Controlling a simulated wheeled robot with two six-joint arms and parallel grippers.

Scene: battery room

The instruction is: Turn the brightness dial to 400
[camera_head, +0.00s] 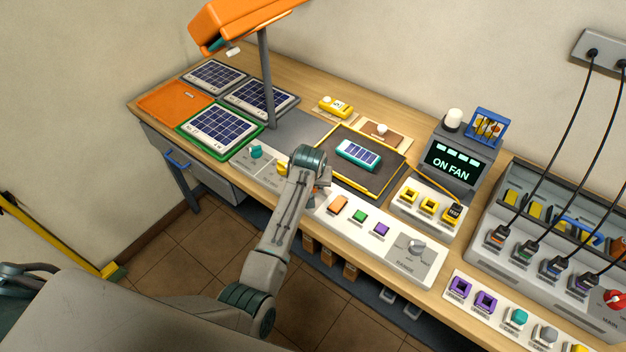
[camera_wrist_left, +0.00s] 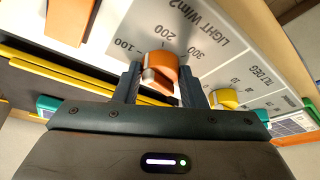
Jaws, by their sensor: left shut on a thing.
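The brightness dial (camera_wrist_left: 163,68) is an orange knob on a light panel marked LIGHT W/m2, in the left wrist view. Marks 100, 200 and 300 show around it; a 400 mark is not visible. My left gripper (camera_wrist_left: 160,86) is shut on this knob, with one dark finger on each side. A pale patch shows on the knob, but I cannot tell its exact setting. My right gripper is not in view.
A yellow dial (camera_wrist_left: 226,98) marked for tilt sits beside the orange one. A display (camera_head: 452,166) reads ON FAN.

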